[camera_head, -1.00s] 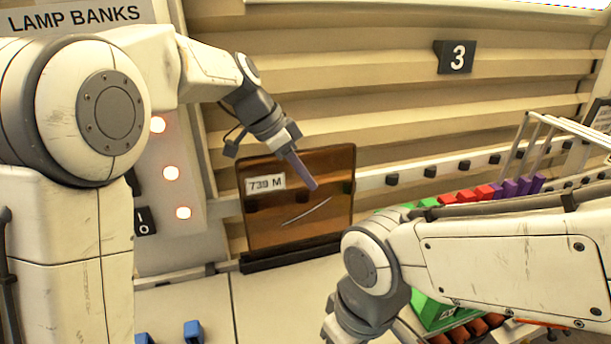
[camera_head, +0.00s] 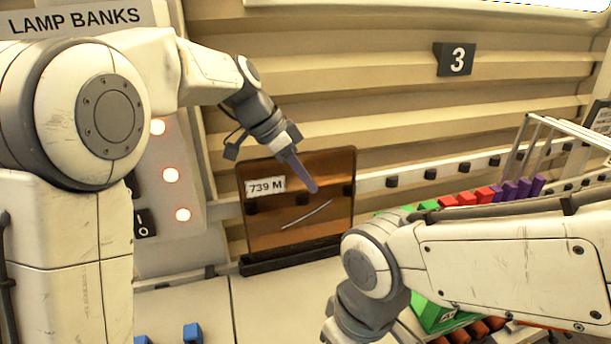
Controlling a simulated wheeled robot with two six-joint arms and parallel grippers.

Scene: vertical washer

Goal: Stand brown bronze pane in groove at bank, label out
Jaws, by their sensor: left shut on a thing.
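The brown bronze pane (camera_head: 280,222) is see-through and stands upright at the dark grooved base (camera_head: 290,255) by the lamp bank. Its white label, "739 M" (camera_head: 266,186), faces me at the upper left, and a pale curved streak crosses its lower half. My left gripper (camera_head: 305,180) is shut on the pane, one finger lying across its front near the top. The far finger is hidden or hard to make out. Whether the bottom edge sits fully inside the groove I cannot tell. My right arm comes in from the right; its gripper is out of view.
The lamp panel (camera_head: 172,200) with glowing lamps stands left of the pane. A rack (camera_head: 560,135) and several coloured blocks (camera_head: 490,194) are at the right. Blue pieces (camera_head: 192,332) lie at the bottom left. The pale bench (camera_head: 270,305) in front of the base is clear.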

